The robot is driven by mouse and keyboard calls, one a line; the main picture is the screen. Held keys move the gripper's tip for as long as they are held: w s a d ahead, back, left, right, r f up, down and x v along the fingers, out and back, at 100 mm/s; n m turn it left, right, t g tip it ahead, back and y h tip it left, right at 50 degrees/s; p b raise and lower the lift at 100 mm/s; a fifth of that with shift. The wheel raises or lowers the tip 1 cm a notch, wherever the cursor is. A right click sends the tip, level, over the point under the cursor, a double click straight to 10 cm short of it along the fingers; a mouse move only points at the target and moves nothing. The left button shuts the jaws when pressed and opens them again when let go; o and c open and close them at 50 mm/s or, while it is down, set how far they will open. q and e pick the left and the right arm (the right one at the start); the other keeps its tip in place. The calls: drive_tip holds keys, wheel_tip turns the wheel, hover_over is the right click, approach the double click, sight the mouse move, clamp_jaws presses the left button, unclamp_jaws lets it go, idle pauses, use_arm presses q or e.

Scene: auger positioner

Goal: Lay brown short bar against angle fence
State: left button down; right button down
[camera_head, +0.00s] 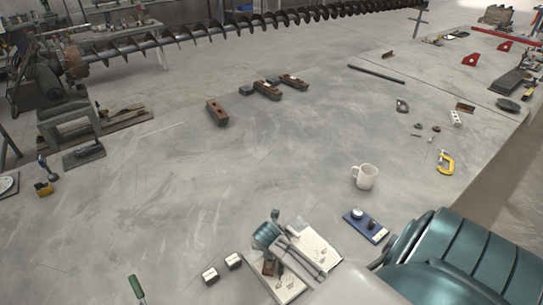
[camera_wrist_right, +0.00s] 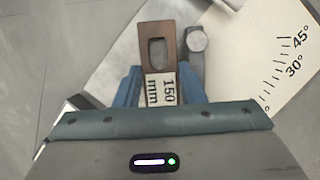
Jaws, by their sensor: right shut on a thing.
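The brown short bar (camera_wrist_right: 156,35) has a slot and stands out beyond my fingertips in the right wrist view. A white "150 mm" label (camera_wrist_right: 160,88) shows on the piece between the fingers. My right gripper (camera_wrist_right: 158,92) is shut on the bar, its blue fingers either side. A grey round-ended bar (camera_wrist_right: 196,62), seemingly the angle fence, lies close to the bar's right side; whether they touch I cannot tell. The pale angle-scale plate (camera_wrist_right: 268,55) lies below, and also shows in the head view (camera_head: 314,246). My left gripper is not in view.
A white mug (camera_head: 365,176) and a blue tray (camera_head: 366,226) stand right of the plate. Several brown blocks (camera_head: 266,89) lie farther back. The table middle is clear.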

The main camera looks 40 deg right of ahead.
drive_tip(key=c, duration=0.9)
unclamp_jaws()
drive_tip(key=shift+w, duration=0.1)
drive_tip(key=shift+d+r, duration=0.1)
drive_tip(key=shift+r, duration=0.05)
drive_tip(key=b+v, duration=0.2)
drive_tip(key=v, duration=1.1)
